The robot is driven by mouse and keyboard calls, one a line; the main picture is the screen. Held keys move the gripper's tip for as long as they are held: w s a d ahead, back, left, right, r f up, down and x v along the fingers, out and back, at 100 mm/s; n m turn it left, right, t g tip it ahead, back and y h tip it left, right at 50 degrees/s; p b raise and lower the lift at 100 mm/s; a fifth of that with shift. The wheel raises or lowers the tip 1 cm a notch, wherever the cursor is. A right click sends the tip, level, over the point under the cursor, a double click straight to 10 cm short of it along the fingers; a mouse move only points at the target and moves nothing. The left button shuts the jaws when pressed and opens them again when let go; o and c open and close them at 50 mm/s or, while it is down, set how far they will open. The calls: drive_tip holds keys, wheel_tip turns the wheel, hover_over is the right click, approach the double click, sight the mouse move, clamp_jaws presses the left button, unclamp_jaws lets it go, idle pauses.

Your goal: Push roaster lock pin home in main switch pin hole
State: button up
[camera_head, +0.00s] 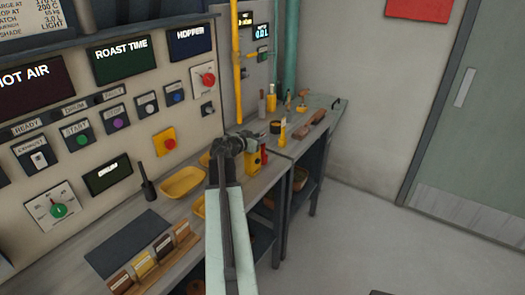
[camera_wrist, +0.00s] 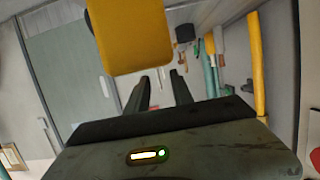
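The main switch is probably the white plate with a red knob (camera_head: 204,78) on the roaster panel, with a small dark fitting (camera_head: 207,108) below it. I cannot make out a pin hole there. My gripper (camera_head: 270,141) is right of and below the switch plate, over the bench and apart from the panel. In the wrist view my gripper's two dark fingers (camera_wrist: 161,80) stand apart, with nothing clear between them. A yellow block (camera_wrist: 130,35) is close to the wrist camera, by the fingers. It may be the yellow piece (camera_head: 252,165) under my gripper. I cannot identify the lock pin.
Yellow trays (camera_head: 183,182) and a sample rack (camera_head: 150,262) lie on the bench below the panel. A yellow pipe (camera_head: 236,60) rises behind my gripper. A farther bench (camera_head: 328,118) holds several tools. The floor (camera_head: 370,235) at right is free, before a grey door (camera_head: 480,120).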

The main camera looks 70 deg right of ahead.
drive_tip(key=x, duration=0.2)
drive_tip(key=shift+s+d+f, duration=0.1)
drive_tip(key=shift+d+f, duration=0.05)
drive_tip(key=shift+d, duration=0.15)
clamp_jaws()
idle(1.1)
